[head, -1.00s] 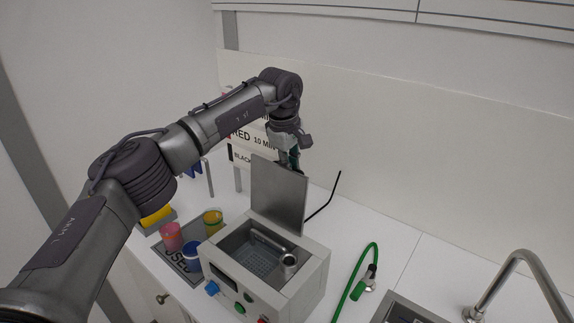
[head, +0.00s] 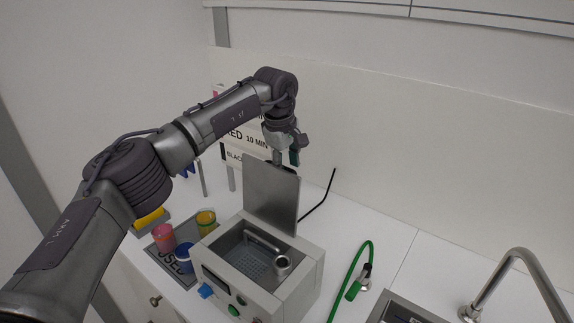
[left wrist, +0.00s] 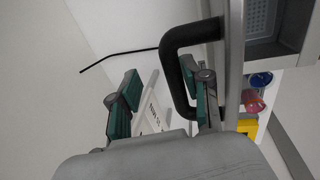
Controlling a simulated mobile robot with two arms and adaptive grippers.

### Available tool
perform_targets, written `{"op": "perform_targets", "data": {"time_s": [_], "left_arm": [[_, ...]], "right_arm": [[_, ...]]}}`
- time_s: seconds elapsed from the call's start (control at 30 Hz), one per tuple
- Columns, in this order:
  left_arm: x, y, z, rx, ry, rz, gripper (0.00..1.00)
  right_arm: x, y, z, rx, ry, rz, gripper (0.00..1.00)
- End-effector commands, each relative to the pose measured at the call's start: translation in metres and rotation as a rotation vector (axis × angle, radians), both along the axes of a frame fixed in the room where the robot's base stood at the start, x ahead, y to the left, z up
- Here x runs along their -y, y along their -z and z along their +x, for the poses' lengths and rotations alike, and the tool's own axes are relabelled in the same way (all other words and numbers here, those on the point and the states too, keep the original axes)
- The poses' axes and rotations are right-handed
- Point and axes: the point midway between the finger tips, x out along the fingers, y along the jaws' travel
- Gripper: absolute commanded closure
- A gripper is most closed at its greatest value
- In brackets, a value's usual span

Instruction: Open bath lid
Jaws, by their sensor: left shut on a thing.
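The bath (head: 308,285) is a light grey box with an open basin. Its grey metal lid (head: 270,198) stands upright at the back edge. My left gripper (head: 287,157) is behind the lid's top edge. In the left wrist view its teal-padded fingers (left wrist: 163,100) are spread on both sides of the handle's bar, one finger inside the loop. Contact with the bar is hard to see. My right gripper is not in view.
Pink (head: 163,238), blue (head: 184,257) and yellow (head: 206,222) jars stand left of the bath. A metal cylinder (head: 282,265) is in the basin. A green hose (head: 352,275) and a sink tap (head: 520,258) are on the right. A sign (head: 236,143) stands behind.

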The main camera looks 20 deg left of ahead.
Motion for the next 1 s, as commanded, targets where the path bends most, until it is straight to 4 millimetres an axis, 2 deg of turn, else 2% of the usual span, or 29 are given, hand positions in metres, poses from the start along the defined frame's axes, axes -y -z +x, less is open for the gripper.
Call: {"op": "perform_targets", "data": {"time_s": [0.17,0.27,0.7,0.8,1.0], "left_arm": [[0.0,-0.007,0.001,0.009,0.0,-0.004,0.59],[0.0,-0.018,-0.001,0.011,0.0,-0.004,0.59],[-0.007,-0.101,-0.018,0.007,0.0,-0.002,0.59],[-0.008,-0.111,-0.02,0.004,0.0,-0.002,0.59],[-0.009,-0.119,-0.022,0.002,0.001,-0.001,0.59]], "right_arm": [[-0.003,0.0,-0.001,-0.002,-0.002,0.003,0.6],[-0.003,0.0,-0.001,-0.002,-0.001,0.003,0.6],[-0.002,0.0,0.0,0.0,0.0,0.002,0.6],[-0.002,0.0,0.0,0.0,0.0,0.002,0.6],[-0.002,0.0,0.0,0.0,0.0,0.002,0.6]]}}
